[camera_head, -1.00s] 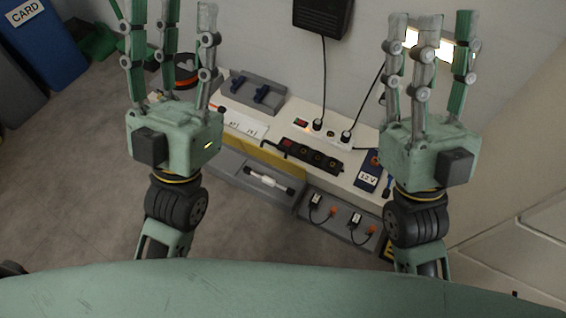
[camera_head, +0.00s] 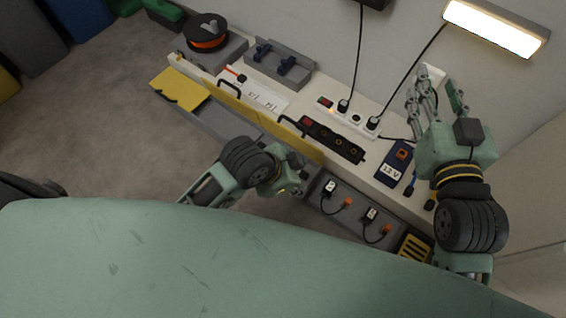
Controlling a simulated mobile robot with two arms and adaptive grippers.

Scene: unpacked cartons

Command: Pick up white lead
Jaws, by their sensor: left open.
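No lead that is clearly white can be made out. Two short black leads with pale plug ends, a left one (camera_head: 330,188) and a right one (camera_head: 371,214), lie in a grey tray (camera_head: 350,203) at the bench front. My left gripper (camera_head: 290,183) is low at the bench front, just left of this tray. It points down and away, and its fingers are mostly hidden. My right gripper (camera_head: 434,95) is raised over the right end of the bench, fingers apart and empty.
A white power strip (camera_head: 348,116) with black cords and a black socket strip (camera_head: 333,140) lie on the bench (camera_head: 305,102). A yellow panel with black handles (camera_head: 235,103) runs along its front. A blue 12V box (camera_head: 393,162) is near my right gripper. Grey floor is free at left.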

